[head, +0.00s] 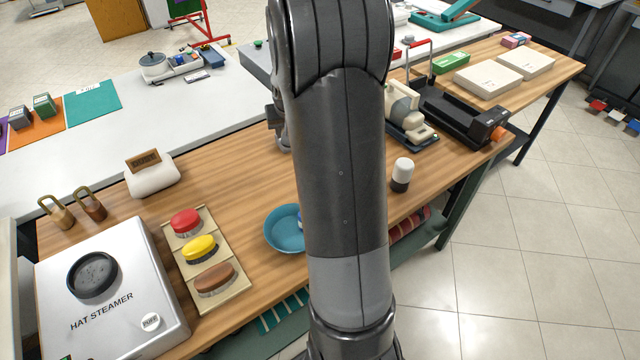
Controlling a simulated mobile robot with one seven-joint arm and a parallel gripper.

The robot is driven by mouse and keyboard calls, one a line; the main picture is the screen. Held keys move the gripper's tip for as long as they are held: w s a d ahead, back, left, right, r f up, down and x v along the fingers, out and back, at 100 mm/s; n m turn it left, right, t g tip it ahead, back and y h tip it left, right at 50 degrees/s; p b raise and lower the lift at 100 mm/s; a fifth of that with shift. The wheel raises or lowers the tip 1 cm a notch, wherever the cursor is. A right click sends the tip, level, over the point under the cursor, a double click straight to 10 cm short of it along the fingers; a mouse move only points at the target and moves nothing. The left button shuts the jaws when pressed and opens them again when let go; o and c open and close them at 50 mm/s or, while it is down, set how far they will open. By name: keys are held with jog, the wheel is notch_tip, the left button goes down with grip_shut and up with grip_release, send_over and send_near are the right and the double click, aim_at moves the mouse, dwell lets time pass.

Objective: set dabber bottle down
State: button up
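A small upright bottle with a white rounded top and a dark lower part (402,174) stands on the wooden worktop (225,165), just right of my arm. It looks like a dabber bottle, but I cannot confirm it. My arm fills the middle of the head view and hides much of the worktop behind it. A dark part at its left edge may be my wrist or gripper. The fingers cannot be made out, and whether they hold anything is hidden.
A blue bowl (284,228) is partly behind my arm. Left are a brush tray (222,292) with three brushes, a hat steamer (118,300) and a white block with a brown sign (151,174). A black device (462,112) stands right. Bare wood lies around the bottle.

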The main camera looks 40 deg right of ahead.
jog(key=s+d+m, duration=0.1)
jog(key=s+d, duration=0.2)
jog(key=s, duration=0.4)
jog(key=s+d+m+h, duration=0.1)
jog(key=s+d, duration=0.3)
jog(key=s, duration=0.3)
jog(key=s+d+m, duration=0.1)
jog(key=s+d, duration=0.2)
jog(key=s, duration=0.4)
jog(key=w+a+f, duration=0.1)
jog(key=w+f, duration=0.1)
jog(key=w, duration=0.1)
jog(key=w+a+f, duration=0.2)
jog(key=w, duration=0.1)
jog(key=w+a+f, duration=0.2)
jog(key=w+f, duration=0.1)
jog(key=shift+w+a, duration=0.2)
jog(key=shift+w, duration=0.1)
jog(key=shift+f, duration=2.05)
jog(key=shift+f, duration=0.1)
jog(key=o, duration=1)
jog(key=shift+o, duration=0.2)
